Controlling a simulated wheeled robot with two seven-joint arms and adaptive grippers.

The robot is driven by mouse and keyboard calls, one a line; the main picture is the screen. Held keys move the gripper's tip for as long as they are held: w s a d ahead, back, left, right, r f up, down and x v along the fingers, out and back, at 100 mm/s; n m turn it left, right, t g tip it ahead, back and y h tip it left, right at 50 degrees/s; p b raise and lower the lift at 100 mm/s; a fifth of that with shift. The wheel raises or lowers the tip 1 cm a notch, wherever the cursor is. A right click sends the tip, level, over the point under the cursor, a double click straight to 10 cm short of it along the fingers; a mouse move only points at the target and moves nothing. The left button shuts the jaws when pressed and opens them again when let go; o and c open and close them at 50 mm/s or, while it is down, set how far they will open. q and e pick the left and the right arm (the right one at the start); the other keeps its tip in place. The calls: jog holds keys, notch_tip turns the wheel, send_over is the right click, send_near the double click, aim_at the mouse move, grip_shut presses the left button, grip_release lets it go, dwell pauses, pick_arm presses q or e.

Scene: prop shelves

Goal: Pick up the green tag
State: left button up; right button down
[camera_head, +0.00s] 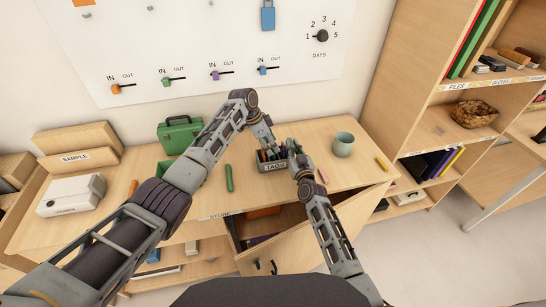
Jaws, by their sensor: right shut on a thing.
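A small grey box labelled TAGS (275,167) stands on the wooden desk, with several thin coloured tags upright in it. I cannot single out the green tag among them at this size. My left gripper (268,143) reaches down from above to the tags at the back of the box; its fingers are too small and overlapped to judge. My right gripper (295,159) is at the right end of the box and shut on its wall, as far as the picture shows. The two grippers are close together and hide part of the box.
A green stick (229,177) lies left of the box, and a grey-green cup (343,144) stands to its right. A green case (180,130) is at the back. A cabinet door (300,249) hangs open below the desk front. Shelves (440,128) stand at right.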

pick_arm(q)
jog(key=shift+x, duration=1.5)
jog(key=shift+c, duration=0.2)
jog(key=c, duration=0.5)
